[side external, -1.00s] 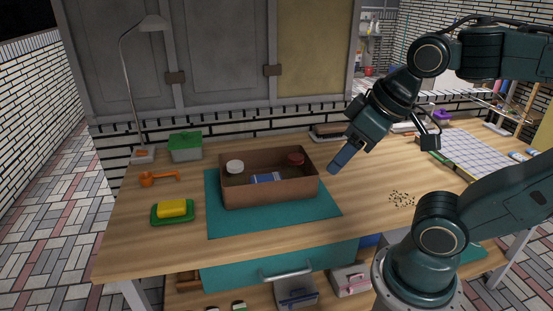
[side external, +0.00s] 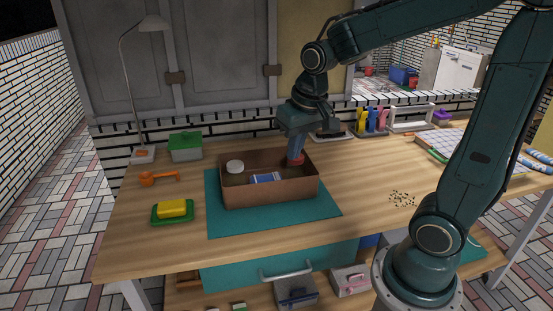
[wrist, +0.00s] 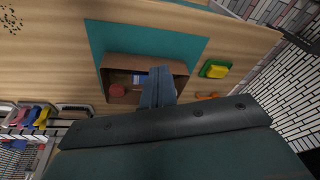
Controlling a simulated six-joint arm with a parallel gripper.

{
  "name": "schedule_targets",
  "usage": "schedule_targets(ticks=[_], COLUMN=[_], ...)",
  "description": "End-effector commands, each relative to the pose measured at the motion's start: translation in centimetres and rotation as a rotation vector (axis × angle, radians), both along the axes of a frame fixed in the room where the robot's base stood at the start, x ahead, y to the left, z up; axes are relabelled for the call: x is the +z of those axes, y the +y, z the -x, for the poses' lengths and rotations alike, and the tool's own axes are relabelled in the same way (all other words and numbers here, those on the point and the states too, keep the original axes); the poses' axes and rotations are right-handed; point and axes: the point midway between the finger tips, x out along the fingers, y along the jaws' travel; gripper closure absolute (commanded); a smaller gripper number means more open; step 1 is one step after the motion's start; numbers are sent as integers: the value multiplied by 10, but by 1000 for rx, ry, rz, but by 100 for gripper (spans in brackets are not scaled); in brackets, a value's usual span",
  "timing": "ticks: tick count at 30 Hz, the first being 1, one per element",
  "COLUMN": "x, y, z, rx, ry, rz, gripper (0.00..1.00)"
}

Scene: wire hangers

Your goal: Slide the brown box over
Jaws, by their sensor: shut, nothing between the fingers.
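The brown box (side external: 268,192) is open-topped and sits upright on the teal mat (side external: 226,222). It also shows in the wrist view (wrist: 107,84). Inside are a white round item (side external: 235,166), a blue-and-white item (side external: 265,178) and a red round item (side external: 296,161). My gripper (side external: 295,154) is shut and empty, pointing down at the box's back right corner, close to the red item. In the wrist view my fingers (wrist: 157,78) overlap the box and hide part of its inside. I cannot tell whether they touch it.
A yellow block on a green dish (side external: 172,210), an orange tool (side external: 158,178), a grey box with green lid (side external: 185,147) and a lamp (side external: 143,154) stand on the left. Bare wooden table (side external: 360,190) lies right of the mat, with small dark specks (side external: 402,198).

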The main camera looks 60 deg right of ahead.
Motion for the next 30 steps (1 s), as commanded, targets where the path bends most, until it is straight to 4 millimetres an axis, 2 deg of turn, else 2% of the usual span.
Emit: schedule_targets(ticks=[12, 21, 25, 30], x=[-68, -119, -131, -135], y=[-38, -63, -68, -70], z=[-51, -71, -74, -76], rx=[-187, -301, -324, -334], ry=[129, 203, 217, 221], rz=[-44, -69, -74, -76], gripper=[100, 100, 100, 100])
